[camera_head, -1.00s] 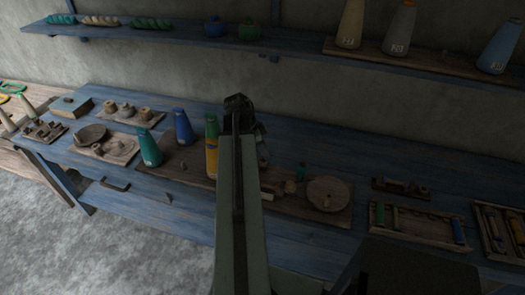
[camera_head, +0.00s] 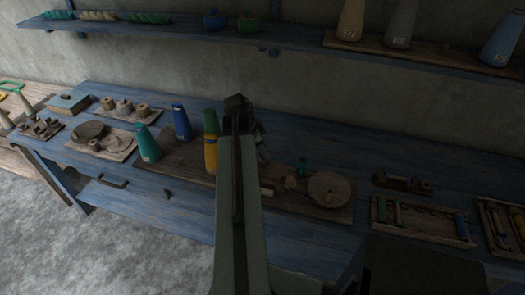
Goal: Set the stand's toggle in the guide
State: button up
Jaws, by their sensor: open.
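My arm rises through the middle of the picture and hides part of the bench behind it. My gripper (camera_head: 262,150) shows only in part, dark, just right of the arm's far end, above the long wooden board (camera_head: 180,160); its fingertips are hard to make out. On that board's right part are a round wooden disc (camera_head: 328,188) with a small peg, a small wooden piece (camera_head: 290,183) and a pale block (camera_head: 266,191) partly behind my arm. I cannot tell which piece is the stand's toggle or the guide. My gripper appears empty.
A small green piece (camera_head: 302,167) stands near the disc. A wooden tray (camera_head: 420,222) lies at the right. A shelf (camera_head: 170,32) runs above. The bench's back right is mostly clear.

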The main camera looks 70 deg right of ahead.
jog(key=shift+a, duration=0.25)
jog(key=shift+w+r+p, duration=0.1)
jog(key=shift+r+p, duration=0.15)
jog(key=shift+p, duration=0.25)
jog(key=p+v, duration=0.6)
jog(key=v, duration=0.1)
jog(key=shift+p, duration=0.3)
jog(key=shift+d+r, duration=0.15)
